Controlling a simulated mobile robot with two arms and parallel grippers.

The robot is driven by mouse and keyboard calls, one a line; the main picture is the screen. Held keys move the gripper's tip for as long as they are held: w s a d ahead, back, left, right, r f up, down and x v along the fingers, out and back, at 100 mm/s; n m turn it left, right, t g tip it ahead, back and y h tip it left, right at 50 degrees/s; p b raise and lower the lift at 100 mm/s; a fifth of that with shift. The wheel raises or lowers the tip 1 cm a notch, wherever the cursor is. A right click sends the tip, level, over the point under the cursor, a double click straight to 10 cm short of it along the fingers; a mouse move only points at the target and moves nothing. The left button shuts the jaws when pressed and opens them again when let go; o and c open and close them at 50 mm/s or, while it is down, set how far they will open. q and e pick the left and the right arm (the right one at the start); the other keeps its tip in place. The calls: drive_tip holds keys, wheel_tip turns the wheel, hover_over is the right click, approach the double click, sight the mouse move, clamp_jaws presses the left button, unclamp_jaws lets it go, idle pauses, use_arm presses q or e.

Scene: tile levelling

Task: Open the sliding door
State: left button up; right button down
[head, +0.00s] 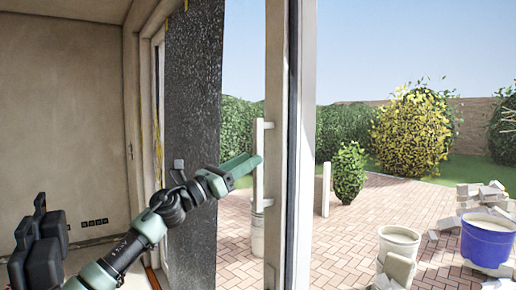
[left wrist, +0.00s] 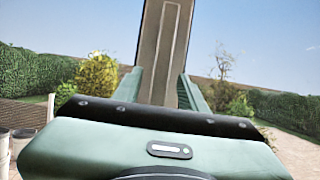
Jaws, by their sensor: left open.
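The sliding door (head: 277,80) shows as a tall pale upright frame right of the middle in the head view. A white vertical bar handle (head: 259,180) stands out from its left side. My left gripper (head: 256,162) reaches in from the left, with its green fingertips at the handle's height and overlapping it in the picture. In the left wrist view, the open fingers (left wrist: 160,88) stand either side of a tall grey-brown upright (left wrist: 166,45). I cannot tell whether the fingers touch the handle. My right gripper is not in view.
A dark speckled panel (head: 193,120) stands left of the door, behind my left arm. Outside are brick paving (head: 350,235), a white bucket (head: 398,245), a blue bucket (head: 487,240) and loose rubble blocks (head: 480,192). A plain wall (head: 60,120) is at the left.

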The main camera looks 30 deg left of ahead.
use_arm(q)
drive_tip(key=x, duration=0.2)
drive_tip(key=p+x, duration=0.1)
drive_tip(key=shift+w+d+f, duration=0.1)
drive_tip(key=shift+w+d, duration=0.15)
drive_tip(key=shift+w, duration=0.15)
drive_tip(key=shift+c, duration=0.6)
clamp_jaws()
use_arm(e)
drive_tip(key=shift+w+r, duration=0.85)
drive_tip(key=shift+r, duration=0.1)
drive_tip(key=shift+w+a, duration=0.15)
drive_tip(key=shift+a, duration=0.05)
